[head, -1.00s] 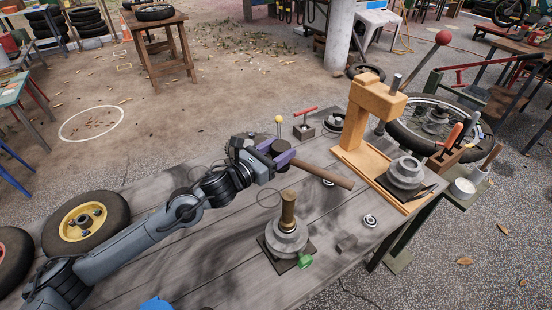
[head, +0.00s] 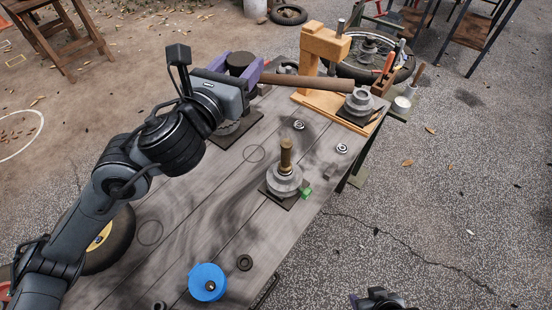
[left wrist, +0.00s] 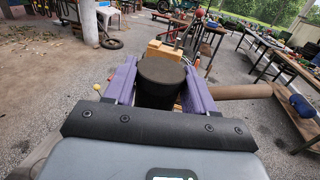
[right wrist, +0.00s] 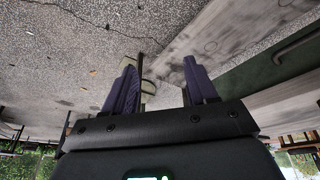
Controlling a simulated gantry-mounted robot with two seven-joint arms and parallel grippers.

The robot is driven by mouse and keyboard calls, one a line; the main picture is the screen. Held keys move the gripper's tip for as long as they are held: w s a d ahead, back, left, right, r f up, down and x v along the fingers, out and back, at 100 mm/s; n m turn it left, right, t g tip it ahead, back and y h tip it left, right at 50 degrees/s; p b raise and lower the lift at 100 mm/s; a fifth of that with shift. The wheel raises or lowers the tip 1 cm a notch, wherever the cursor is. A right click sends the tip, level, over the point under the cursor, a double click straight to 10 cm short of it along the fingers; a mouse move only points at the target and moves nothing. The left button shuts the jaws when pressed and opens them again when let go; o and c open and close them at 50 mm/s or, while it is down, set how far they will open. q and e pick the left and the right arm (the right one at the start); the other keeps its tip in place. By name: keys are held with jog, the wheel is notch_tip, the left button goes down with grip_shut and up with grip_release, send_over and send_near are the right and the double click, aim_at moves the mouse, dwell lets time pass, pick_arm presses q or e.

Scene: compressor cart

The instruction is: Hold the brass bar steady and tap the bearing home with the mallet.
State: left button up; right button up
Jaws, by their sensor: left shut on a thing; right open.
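My left gripper (head: 240,70) is shut on the mallet, with its purple fingers either side of the dark mallet head (left wrist: 160,80). The brown wooden handle (head: 310,83) sticks out to the right, raised above the table. The brass bar (head: 286,152) stands upright in the middle of a grey round housing (head: 284,181) on a dark plate, apart from both grippers. The bearing under the bar cannot be made out. My right gripper (right wrist: 158,70) is open and empty; part of it shows at the bottom edge of the head view (head: 378,298), off the table.
A wooden press (head: 322,50) stands at the far table end, with a grey hub (head: 358,102) on its base. A green piece (head: 306,192) sits beside the housing. A blue disc (head: 207,282), a dark ring (head: 244,262) and small bearings (head: 342,148) lie on the table (head: 215,215).

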jog(key=w+a+m+t, duration=0.1)
jog(key=w+a+t, duration=0.1)
jog(key=w+t, duration=0.3)
pick_arm(q)
jog(key=shift+a, duration=0.1)
pick_arm(e)
jog(key=t, duration=0.9)
send_near(286, 150)
notch_tip(286, 150, down, 4)
jog(key=w, duration=0.2)
jog(key=shift+m, duration=0.4)
jog(key=w, duration=1.1)
jog(key=shift+w+a+f, duration=0.1)
jog(key=shift+w+f, duration=0.05)
jog(key=shift+w, duration=0.15)
